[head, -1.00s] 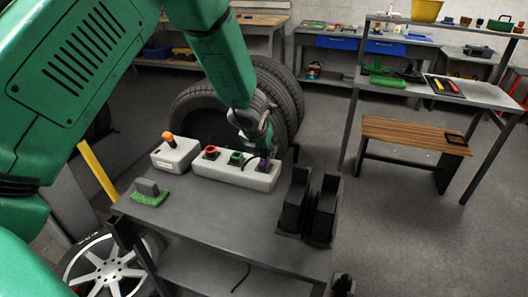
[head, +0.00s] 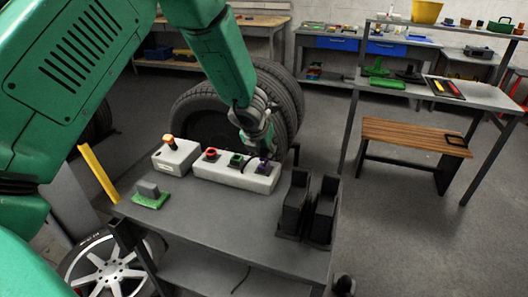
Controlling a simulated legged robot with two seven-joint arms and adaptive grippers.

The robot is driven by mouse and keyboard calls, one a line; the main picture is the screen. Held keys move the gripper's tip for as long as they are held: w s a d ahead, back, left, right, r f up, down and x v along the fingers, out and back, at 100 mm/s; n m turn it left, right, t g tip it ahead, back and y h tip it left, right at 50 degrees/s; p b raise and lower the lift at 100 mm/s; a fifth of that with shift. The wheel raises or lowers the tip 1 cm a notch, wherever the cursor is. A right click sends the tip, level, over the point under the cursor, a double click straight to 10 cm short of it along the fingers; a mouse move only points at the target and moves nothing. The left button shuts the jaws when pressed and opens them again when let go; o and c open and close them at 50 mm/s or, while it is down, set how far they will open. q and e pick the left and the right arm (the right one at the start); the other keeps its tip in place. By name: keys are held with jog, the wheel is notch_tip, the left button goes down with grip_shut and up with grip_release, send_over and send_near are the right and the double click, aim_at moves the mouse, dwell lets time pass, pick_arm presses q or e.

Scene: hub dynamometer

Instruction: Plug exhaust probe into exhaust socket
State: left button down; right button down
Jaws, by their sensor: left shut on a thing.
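A long white block (head: 215,172) on the grey bench carries a red-topped socket (head: 211,155), a green socket (head: 236,160) and a purple socket (head: 264,168) at its right end. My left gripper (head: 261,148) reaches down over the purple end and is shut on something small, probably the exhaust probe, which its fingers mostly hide. A thin dark cable runs beside it. I cannot tell how far the probe is in the socket, or whether they touch. A dark part at the bottom edge (head: 344,285) may be my right gripper; its jaws are unclear.
A white box with an orange knob (head: 169,143) and a green pad with a grey block (head: 149,195) stand left on the bench (head: 215,228). Two black upright holders (head: 308,210) stand at its right. Tyres (head: 280,95) stand behind. Bench front is clear.

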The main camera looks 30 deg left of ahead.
pick_arm(q)
jog(key=shift+d, duration=0.1)
jog(key=shift+r, duration=0.15)
jog(key=shift+r+p, duration=1.95)
jog(key=shift+r, duration=0.1)
